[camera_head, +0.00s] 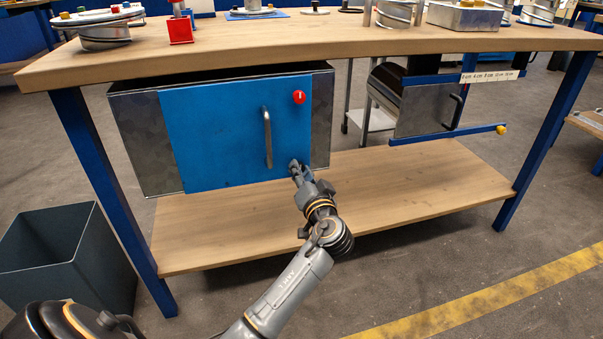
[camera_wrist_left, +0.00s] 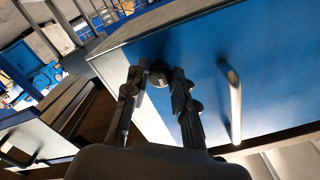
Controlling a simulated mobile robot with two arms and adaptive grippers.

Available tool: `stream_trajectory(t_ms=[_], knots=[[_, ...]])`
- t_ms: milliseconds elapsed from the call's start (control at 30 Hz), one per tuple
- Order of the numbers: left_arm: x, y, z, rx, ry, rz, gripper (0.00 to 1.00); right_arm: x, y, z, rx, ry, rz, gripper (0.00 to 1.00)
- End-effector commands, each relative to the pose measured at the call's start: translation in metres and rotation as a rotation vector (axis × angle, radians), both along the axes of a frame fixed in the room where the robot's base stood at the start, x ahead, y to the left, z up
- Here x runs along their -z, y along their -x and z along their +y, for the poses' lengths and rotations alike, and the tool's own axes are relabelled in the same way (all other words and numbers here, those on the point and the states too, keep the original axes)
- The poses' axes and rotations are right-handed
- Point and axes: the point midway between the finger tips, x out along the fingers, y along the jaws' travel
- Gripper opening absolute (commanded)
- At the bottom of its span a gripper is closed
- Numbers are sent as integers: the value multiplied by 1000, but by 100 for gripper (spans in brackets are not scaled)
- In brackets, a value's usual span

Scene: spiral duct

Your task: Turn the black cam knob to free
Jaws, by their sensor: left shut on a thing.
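The black cam knob (camera_wrist_left: 159,72) is a small dark round knob on the blue door (camera_wrist_left: 205,60), near its edge, in the left wrist view. My left gripper (camera_wrist_left: 156,82) has its two fingers on either side of the knob and is shut on it. In the head view the left gripper (camera_head: 296,170) is at the lower right part of the blue door (camera_head: 215,130), below and right of the door's grey handle (camera_head: 267,137). There it mostly hides the knob. Which way the knob is turned cannot be told. My right gripper is in neither view.
A red knob (camera_head: 299,97) sits at the door's upper right. The door fronts a metal box under the wooden bench top (camera_head: 330,45), above a wooden shelf (camera_head: 400,190). A second metal box (camera_head: 425,108) hangs at right. A dark bin (camera_head: 65,260) stands left.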

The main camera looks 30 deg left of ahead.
Motion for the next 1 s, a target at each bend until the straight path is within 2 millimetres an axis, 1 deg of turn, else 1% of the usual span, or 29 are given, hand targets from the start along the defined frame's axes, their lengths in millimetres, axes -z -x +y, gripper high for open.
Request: stream_trajectory(t_ms=[167,200,300,567,667,767,833,1000], knots=[[0,0,-1,1,0,0,0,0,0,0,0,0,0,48],[0,0,-1,1,0,0,32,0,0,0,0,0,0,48],[0,0,-1,1,0,0,48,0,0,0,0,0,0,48],[0,0,0,1,0,0,48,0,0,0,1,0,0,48],[0,2,-4,2,1,1,48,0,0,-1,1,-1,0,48],[1,10,-13,3,3,1,48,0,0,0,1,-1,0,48],[1,19,-23,2,4,1,48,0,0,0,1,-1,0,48],[1,43,-52,3,5,2,48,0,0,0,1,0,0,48]])
